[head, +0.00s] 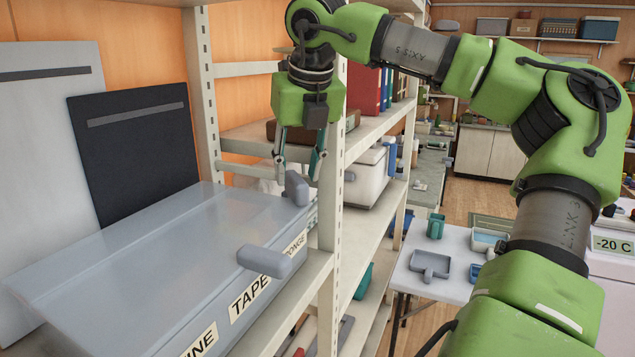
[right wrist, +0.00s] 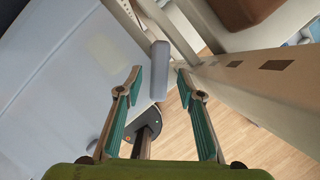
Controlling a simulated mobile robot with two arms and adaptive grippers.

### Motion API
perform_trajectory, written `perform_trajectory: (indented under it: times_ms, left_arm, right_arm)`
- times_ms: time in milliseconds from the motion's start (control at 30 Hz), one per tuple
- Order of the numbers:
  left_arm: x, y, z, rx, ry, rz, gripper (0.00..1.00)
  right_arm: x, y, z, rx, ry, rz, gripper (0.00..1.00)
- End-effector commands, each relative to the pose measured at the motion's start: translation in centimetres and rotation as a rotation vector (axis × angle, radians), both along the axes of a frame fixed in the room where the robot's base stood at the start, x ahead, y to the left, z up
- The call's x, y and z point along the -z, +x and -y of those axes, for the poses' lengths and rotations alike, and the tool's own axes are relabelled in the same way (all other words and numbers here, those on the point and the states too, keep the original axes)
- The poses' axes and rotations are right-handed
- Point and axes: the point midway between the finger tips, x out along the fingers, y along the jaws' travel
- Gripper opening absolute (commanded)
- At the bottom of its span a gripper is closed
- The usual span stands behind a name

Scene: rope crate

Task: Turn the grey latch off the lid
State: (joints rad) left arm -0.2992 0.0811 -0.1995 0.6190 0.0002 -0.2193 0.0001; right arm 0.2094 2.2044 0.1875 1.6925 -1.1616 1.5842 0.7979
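A long clear-grey crate with a flat translucent lid (head: 150,235) lies on the shelf at the left. Two grey latches sit at its front edge: a far latch (head: 296,189) at the right corner, and a near latch (head: 266,262) lying across the edge. My right gripper (head: 297,176) points down at the far latch with its fingers apart. In the right wrist view the far latch (right wrist: 160,72) shows between the open fingertips; I cannot tell whether they touch it. My left gripper is not in view.
A cream shelf post (head: 330,240) stands close to the right of the gripper and far latch. A dark panel (head: 135,145) leans behind the crate. A white bin (head: 370,175) is on the shelf beyond the post. A white table (head: 430,280) stands farther right.

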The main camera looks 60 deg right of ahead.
Motion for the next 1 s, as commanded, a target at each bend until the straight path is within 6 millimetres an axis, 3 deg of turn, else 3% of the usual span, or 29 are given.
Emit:
perform_trajectory:
  times_ms: [67, 600, 1000]
  left_arm:
    - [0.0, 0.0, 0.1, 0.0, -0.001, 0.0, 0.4]
    - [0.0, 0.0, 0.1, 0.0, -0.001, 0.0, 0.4]
    - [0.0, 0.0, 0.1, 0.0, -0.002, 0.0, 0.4]
  right_arm:
    - [-2.0, -0.6, -0.4, 0.004, -0.004, 0.004, 0.35]
    - [-1.8, -9.1, -6.6, 0.0, -0.001, 0.003, 0.35]
    - [-1.8, -10.4, -7.5, 0.001, 0.001, 0.001, 0.35]
